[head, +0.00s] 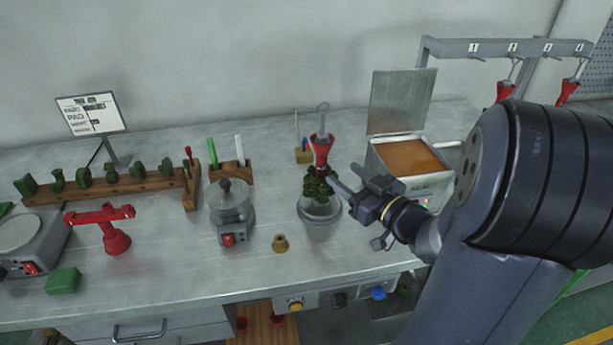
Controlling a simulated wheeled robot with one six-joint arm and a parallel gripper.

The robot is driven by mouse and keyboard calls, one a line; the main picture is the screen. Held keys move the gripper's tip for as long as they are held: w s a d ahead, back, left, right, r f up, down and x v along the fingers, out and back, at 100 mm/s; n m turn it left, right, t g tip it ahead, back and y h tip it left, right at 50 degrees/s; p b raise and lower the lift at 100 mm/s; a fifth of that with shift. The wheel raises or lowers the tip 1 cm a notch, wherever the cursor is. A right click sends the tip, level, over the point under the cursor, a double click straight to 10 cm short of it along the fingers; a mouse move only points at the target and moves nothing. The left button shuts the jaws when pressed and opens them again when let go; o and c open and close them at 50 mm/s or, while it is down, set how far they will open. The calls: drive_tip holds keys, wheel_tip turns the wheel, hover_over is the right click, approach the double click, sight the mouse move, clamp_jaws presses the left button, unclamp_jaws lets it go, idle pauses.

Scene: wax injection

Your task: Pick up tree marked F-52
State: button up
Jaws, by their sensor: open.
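A wax tree stands upright on the bench right of centre, with a red cup (321,147) at its top, a wire hook above it and dark green pieces (318,185) clustered below. It stands on a round grey base (320,211). I cannot read any mark such as F-52 on it. My gripper (342,191) is open beside the tree on its right, with its fingers pointing left at the green pieces. Whether a finger touches the tree is unclear. Other red-topped trees (505,90) hang on the numbered rack (505,48) at the back right.
A box of orange wax (411,158) with a raised lid stands behind my gripper. A grey pot (231,205) and a small brass piece (280,243) stand left of the tree. A red stand (113,238) and a wooden rack (120,188) of green pieces are further left.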

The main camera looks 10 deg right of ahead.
sight(325, 157)
drive_tip(key=x, duration=0.5)
drive_tip(key=shift+w+a, duration=0.15)
drive_tip(key=shift+w, duration=0.05)
drive_tip(key=shift+r+p+x, duration=0.2)
drive_tip(key=shift+p+x, duration=0.15)
drive_tip(key=shift+x, duration=0.95)
drive_tip(key=shift+r+p+x, duration=0.2)
drive_tip(key=shift+p+x, duration=0.15)
drive_tip(key=shift+x, duration=1)
drive_tip(key=shift+c, duration=0.3)
clamp_jaws()
